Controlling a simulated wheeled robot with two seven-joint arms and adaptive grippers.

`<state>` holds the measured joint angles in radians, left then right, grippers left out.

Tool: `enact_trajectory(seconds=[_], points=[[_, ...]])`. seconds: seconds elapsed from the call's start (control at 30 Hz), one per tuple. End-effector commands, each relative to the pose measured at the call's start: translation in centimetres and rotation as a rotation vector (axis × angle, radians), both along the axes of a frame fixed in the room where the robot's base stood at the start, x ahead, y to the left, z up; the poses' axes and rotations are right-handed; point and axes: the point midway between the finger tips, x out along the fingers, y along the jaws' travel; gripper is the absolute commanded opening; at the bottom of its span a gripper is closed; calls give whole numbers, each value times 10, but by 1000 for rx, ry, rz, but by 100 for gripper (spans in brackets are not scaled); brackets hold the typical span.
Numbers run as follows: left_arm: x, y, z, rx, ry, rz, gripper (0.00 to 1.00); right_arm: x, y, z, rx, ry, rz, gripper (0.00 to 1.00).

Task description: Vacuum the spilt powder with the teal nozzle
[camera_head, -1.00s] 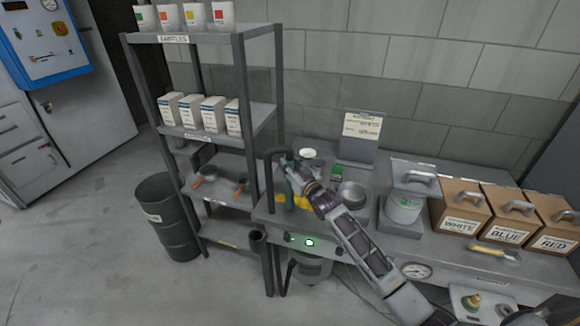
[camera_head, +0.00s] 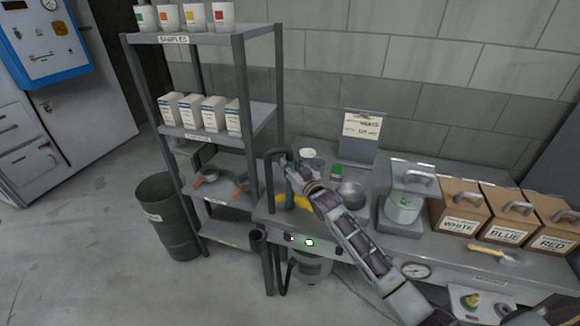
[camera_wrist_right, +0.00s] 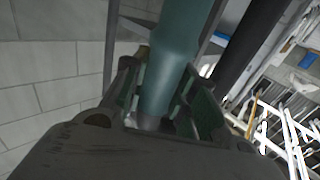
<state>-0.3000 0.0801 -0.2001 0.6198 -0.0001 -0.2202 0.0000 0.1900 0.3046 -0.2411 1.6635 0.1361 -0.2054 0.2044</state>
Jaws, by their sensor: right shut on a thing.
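My right gripper (camera_head: 287,167) is shut on the teal nozzle (camera_head: 290,190), which stands roughly upright at the left end of the workbench. In the right wrist view the teal nozzle (camera_wrist_right: 172,65) runs up between the two fingers (camera_wrist_right: 165,108). A dark hose (camera_head: 270,165) loops beside it at the bench's left edge. The spilt yellow powder (camera_head: 301,203) lies on the bench top close to the nozzle's lower end, partly hidden by the nozzle and my arm. I cannot tell whether the nozzle tip touches the powder. My left gripper does not show.
Behind are a white-lidded jar (camera_head: 309,160), a green item (camera_head: 337,171) and a sign (camera_head: 361,135). A shelf rack (camera_head: 240,120) stands close on the left.

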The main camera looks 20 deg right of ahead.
Motion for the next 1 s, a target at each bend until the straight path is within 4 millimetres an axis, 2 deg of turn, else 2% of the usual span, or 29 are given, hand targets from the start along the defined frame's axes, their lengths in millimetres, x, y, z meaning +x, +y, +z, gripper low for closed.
enact_trajectory(seconds=[1.0], points=[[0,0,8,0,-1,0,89,-4,-32,1,-1,-1,0,0]])
